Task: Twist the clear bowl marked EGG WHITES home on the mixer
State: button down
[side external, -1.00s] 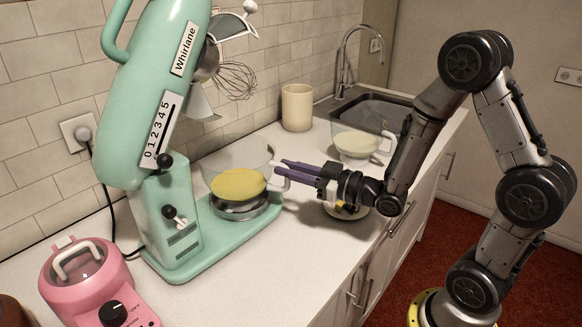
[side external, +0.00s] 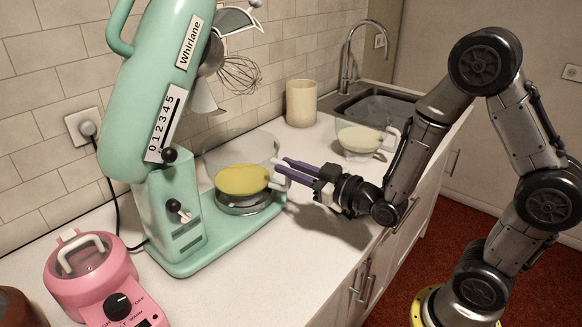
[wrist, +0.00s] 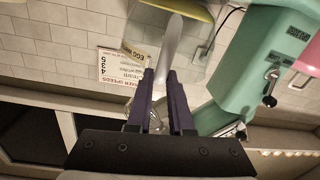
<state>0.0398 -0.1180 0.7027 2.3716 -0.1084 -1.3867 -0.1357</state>
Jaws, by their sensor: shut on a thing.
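The clear bowl (side external: 212,160) with yellow contents sits on the base of the mint-green mixer (side external: 170,130), under the raised head. My gripper (side external: 281,172) is shut on its white handle (side external: 280,183), on the right side of the bowl. In the wrist view, the purple fingertips (wrist: 165,76) close on the pale handle (wrist: 171,42). A label (wrist: 133,50) on the bowl there starts with EGG; I cannot read the second word. Whether the bowl is locked in its seat cannot be told.
A second clear bowl (side external: 358,140) with pale contents stands behind, near the sink (side external: 375,105). A cream canister (side external: 301,103) stands by the wall. A pink appliance (side external: 92,270) is at the front left. The counter in front of the mixer is clear.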

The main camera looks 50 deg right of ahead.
jog(key=shift+a+m+h, duration=0.7)
jog(key=shift+a+h, duration=0.15)
jog(key=shift+h, duration=0.25)
jog(key=shift+a+m+h, duration=0.7)
jog(key=shift+a+h, duration=0.1)
jog(key=shift+h, duration=0.3)
jog(key=c, duration=0.7)
grip_release()
jog(key=shift+c, duration=0.2)
jog(key=shift+s, duration=0.1)
